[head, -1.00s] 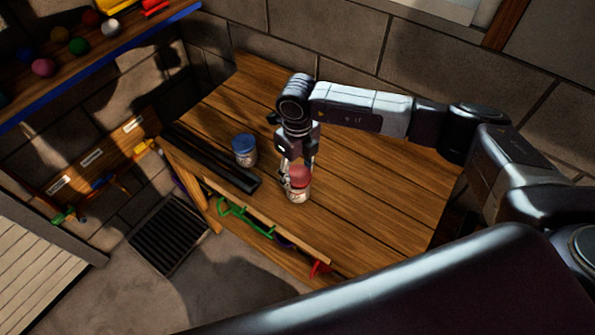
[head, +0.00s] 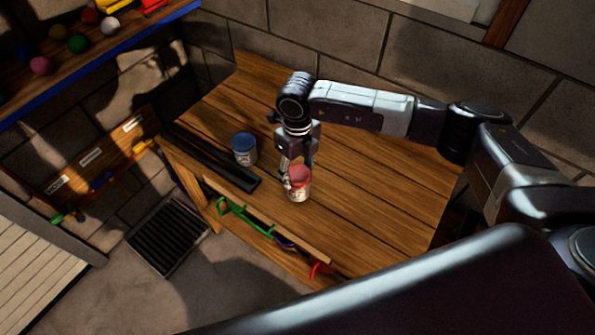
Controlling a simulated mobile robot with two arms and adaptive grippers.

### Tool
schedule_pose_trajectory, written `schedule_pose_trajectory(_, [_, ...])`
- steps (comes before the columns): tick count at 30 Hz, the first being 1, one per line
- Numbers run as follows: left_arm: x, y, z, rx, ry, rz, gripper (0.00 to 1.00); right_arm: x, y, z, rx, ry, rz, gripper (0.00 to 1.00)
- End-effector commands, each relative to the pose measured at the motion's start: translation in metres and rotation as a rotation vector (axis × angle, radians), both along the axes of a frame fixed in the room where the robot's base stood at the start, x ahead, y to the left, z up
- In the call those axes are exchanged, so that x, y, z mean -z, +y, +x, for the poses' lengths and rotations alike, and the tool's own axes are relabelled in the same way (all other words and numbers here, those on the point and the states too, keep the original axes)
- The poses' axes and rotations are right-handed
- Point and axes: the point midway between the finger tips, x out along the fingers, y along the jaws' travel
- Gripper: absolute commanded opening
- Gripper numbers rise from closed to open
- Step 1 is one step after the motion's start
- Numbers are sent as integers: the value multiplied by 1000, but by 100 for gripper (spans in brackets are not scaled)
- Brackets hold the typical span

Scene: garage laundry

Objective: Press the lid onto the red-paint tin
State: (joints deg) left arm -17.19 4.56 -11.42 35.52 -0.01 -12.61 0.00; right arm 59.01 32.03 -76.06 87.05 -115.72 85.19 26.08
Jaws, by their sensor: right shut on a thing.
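The red-paint tin (head: 299,193) stands upright on the wooden bench near its front edge, with a pale label. A red lid (head: 300,174) is at the tin's top. From this distance I cannot tell whether it is fully seated. My right gripper (head: 297,170) points down from above and is shut on the lid, its fingers partly hiding it. My left gripper is not in view.
A blue-topped tin (head: 244,149) stands left of the red one. Dark rails (head: 210,157) lie along the bench's left side. Green and red tools (head: 240,214) hang at the front edge. The bench's right side (head: 390,190) is clear.

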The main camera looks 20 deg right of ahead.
Motion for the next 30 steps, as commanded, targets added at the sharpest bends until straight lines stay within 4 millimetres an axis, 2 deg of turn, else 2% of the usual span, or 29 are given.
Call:
schedule_pose_trajectory(12, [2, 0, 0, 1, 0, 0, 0, 5, 0, -3, 0, 7, -1, 38])
schedule_pose_trajectory(13, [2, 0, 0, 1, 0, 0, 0, 6, 0, -3, 0, 7, -1, 52])
schedule_pose_trajectory(18, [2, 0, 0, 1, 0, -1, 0, 6, 0, -3, 0, 8, -2, 70])
schedule_pose_trajectory(24, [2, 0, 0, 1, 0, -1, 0, 4, 0, -2, 0, 5, -1, 70])
schedule_pose_trajectory(29, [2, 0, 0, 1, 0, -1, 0, 3, 0, -2, 0, 4, -1, 88])
schedule_pose_trajectory(30, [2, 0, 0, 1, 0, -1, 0, 3, 0, -1, 0, 3, 0, 88])
